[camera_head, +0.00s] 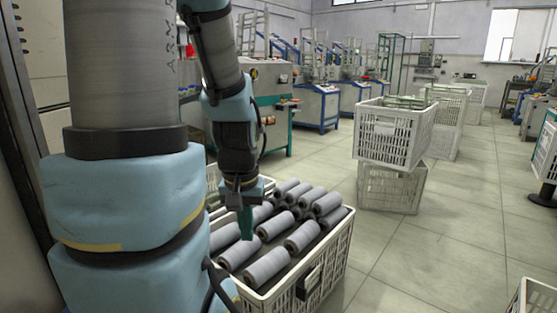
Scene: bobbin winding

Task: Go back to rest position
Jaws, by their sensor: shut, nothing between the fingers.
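My gripper (246,222) points down at the end of my arm, over the left part of a white crate (337,252). Its fingers look teal and are shut with nothing between them. Several grey bobbins (266,267) lie on their sides in the crate, some stacked toward the back. The fingertips show in front of the bobbins; I cannot tell the gap between them. My large arm links hide the left side of the picture and part of the crate's left side.
Stacked white crates (395,133) stand on the floor at centre right, with more behind. Blue-based machines (318,107) line the back. A crate corner (535,296) shows at lower right. The tiled floor (450,235) between is clear.

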